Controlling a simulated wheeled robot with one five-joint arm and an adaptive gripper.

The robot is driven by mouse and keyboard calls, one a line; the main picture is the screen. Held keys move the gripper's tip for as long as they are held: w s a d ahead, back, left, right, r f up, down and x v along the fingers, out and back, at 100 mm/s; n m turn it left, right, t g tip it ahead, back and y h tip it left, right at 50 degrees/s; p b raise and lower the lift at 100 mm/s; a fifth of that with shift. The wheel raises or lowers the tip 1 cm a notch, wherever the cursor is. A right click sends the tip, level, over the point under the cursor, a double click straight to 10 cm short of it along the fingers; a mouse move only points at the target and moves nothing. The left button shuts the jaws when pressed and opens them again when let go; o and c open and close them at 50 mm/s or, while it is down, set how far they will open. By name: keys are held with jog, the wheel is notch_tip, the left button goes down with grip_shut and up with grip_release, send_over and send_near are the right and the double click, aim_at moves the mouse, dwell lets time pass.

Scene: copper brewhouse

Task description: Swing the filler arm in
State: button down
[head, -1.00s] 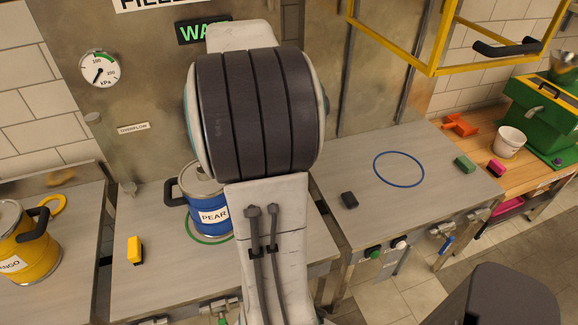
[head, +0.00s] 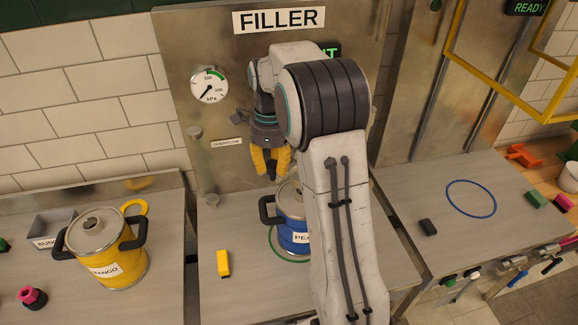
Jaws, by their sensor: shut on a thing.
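My gripper (head: 270,170) hangs in front of the filler's steel panel (head: 180,80), left of my arm. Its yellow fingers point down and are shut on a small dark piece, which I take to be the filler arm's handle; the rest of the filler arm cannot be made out. A blue keg (head: 292,238) labelled PEAR stands below and right of the fingers, partly behind my arm, inside a green ring (head: 272,245) on the steel bench. The sign FILLER (head: 279,20) is above. A lit green sign (head: 328,50) is partly covered by my arm.
A yellow keg (head: 105,255) labelled MANGO stands on the left bench. A yellow block (head: 223,263) lies left of the blue keg. A pressure gauge (head: 209,86) is on the panel.

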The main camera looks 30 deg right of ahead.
jog(key=shift+w, duration=0.6)
jog(key=c, duration=0.9)
grip_release()
jog(key=shift+w+d, duration=0.1)
jog(key=shift+o, duration=0.2)
notch_tip(320, 180, up, 12)
